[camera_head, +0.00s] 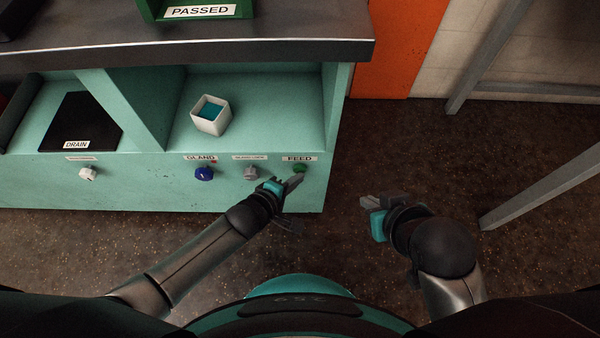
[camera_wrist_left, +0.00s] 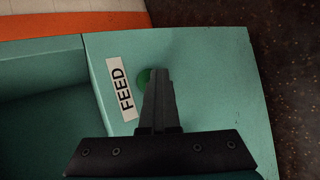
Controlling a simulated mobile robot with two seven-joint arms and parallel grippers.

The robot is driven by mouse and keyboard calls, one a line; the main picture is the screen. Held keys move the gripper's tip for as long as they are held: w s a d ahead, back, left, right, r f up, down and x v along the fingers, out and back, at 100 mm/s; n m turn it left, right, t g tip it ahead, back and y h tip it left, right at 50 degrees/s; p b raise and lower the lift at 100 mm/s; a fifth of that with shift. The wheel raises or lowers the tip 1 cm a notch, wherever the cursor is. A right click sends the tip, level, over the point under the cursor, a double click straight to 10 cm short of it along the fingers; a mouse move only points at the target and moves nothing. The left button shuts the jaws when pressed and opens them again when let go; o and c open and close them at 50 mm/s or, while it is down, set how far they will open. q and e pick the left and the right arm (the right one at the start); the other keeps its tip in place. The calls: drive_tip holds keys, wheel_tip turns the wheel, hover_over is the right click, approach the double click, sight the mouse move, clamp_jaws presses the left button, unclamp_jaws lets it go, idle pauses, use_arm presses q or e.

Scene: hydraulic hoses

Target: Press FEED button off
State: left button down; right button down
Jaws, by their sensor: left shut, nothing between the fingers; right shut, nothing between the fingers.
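The green FEED button (camera_head: 299,168) sits on the front panel of the teal bench, just below the FEED label (camera_head: 300,158). In the left wrist view the button (camera_wrist_left: 144,77) is partly hidden behind my fingers, beside the FEED label (camera_wrist_left: 121,89). My left gripper (camera_head: 296,180) is shut and empty, its tips at or just in front of the button; I cannot tell whether they touch. It also shows in the left wrist view (camera_wrist_left: 159,75). My right gripper (camera_head: 364,201) is shut and empty, above the floor right of the bench.
To the left on the same panel are a grey knob (camera_head: 250,173), a blue knob (camera_head: 204,173) and a white knob (camera_head: 88,174). A white box (camera_head: 211,114) stands on the shelf above. Metal legs (camera_head: 540,187) stand at the right. The floor between is clear.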

use_arm(q)
drive_tip(key=shift+w+a+r, duration=0.1)
drive_tip(key=shift+w+r, duration=0.4)
drive_tip(key=shift+r, duration=0.05)
drive_tip(key=s+p, duration=0.3)
drive_tip(key=s, duration=0.3)
drive_tip(key=shift+s+f, duration=0.2)
drive_tip(key=shift+f, duration=0.05)
